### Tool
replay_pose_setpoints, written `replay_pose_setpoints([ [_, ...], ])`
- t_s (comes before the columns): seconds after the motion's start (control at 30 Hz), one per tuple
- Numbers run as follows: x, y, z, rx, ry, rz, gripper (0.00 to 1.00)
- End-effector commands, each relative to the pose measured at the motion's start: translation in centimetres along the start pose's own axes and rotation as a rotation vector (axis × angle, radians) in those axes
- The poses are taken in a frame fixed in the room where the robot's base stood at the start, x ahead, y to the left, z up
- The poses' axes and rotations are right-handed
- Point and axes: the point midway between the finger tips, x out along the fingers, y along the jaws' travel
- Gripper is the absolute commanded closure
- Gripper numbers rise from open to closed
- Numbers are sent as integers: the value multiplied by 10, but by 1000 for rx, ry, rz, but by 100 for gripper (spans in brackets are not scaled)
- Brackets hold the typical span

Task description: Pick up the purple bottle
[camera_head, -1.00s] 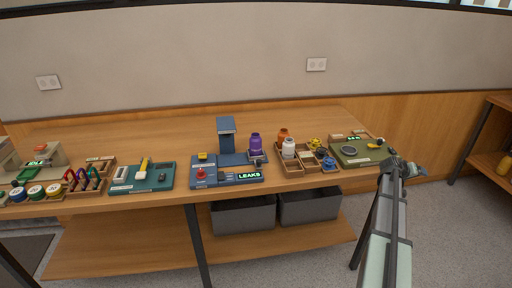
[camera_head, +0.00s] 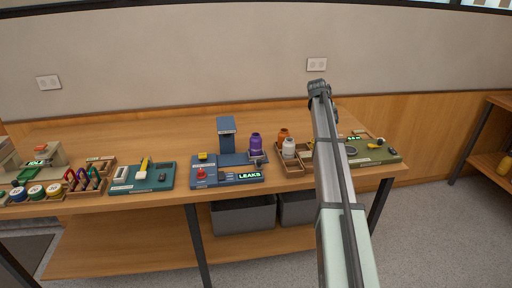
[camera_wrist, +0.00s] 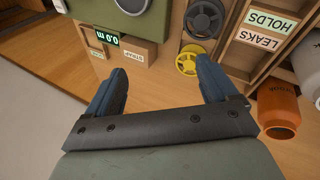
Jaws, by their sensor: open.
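The purple bottle (camera_head: 256,145) stands upright at the right end of the blue test station (camera_head: 228,176) in the head view. It does not show in the wrist view. My gripper's two blue fingers (camera_wrist: 162,84) are spread apart with nothing between them in the wrist view. They hang over the table near the crate and the green tray, to the right of the purple bottle. In the head view my arm reaches up over the table and the fingers cannot be made out.
An orange bottle (camera_head: 283,135) and a white bottle (camera_head: 289,149) stand in a wooden divided crate (camera_head: 292,172), just right of the purple bottle. The station's upright post (camera_head: 226,130) rises left of it. A green tray (camera_head: 385,160) lies farther right. The table behind is clear.

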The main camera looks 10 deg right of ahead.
Motion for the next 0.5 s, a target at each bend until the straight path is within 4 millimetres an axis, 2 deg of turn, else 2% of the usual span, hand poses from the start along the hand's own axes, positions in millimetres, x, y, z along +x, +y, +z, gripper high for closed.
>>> replay_pose_setpoints([
  [0.03, -18, -27, -25, -72, 8, -56, 14],
  [0.1, -41, -65, -48, -174, 15, -135, 14],
  [0.3, -107, -162, -96, -456, 47, -333, 14],
  [0.4, -133, -196, -108, -564, 61, -404, 14],
  [0.5, -151, -218, -114, -637, 72, -450, 14],
])
